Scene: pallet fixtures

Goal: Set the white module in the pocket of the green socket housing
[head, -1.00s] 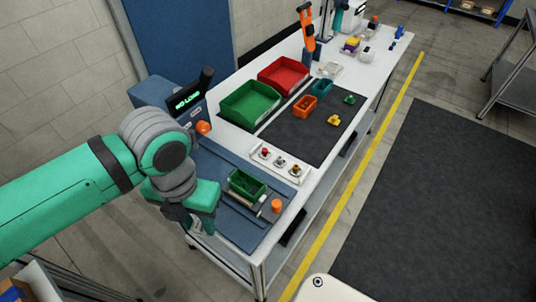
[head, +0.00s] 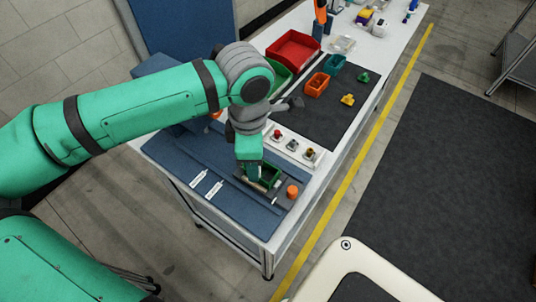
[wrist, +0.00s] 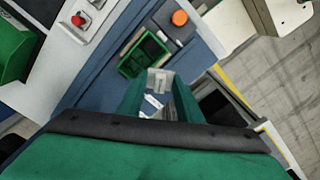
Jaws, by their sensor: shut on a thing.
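The green socket housing (head: 271,175) is an open-topped green box on the blue work mat near the front of the bench. It also shows in the wrist view (wrist: 143,54), with dark pockets divided by a wall. My gripper (wrist: 160,92) is shut on the white module (wrist: 160,78), a small whitish block at the fingertips. In the wrist view the module appears just below the housing's near edge, apart from its pockets. In the head view my gripper (head: 254,176) is at the left side of the housing. The module is hidden there behind the gripper.
An orange cylinder (head: 292,191) stands right of the housing. A white button panel (head: 292,146) lies behind it. Two white strips (head: 206,184) lie on the blue mat (head: 230,212). Red (head: 293,48) and green bins stand farther back. The mat's front is clear.

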